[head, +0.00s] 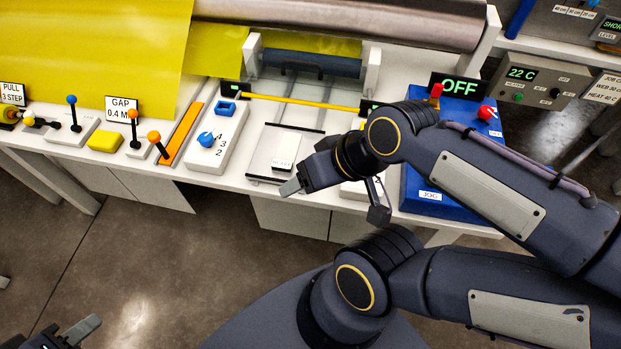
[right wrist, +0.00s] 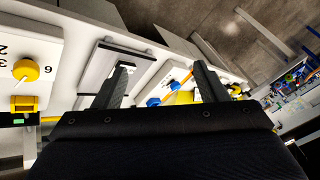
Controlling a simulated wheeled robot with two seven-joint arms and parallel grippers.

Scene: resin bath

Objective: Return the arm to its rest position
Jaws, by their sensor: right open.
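My right arm comes in from the right in the head view, bent, with its gripper (head: 334,200) over the front edge of the white bench. One light grey fingertip sticks out left beside a small plate with a white label. In the right wrist view, the two dark fingers of the right gripper (right wrist: 163,80) stand wide apart with nothing held between them. My left gripper (head: 82,328) shows only partly at the bottom left corner of the head view, over the floor. One grey finger is clear; its jaw opening cannot be judged.
The right forearm passes close to this box. Floor (head: 150,260) in front is clear.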

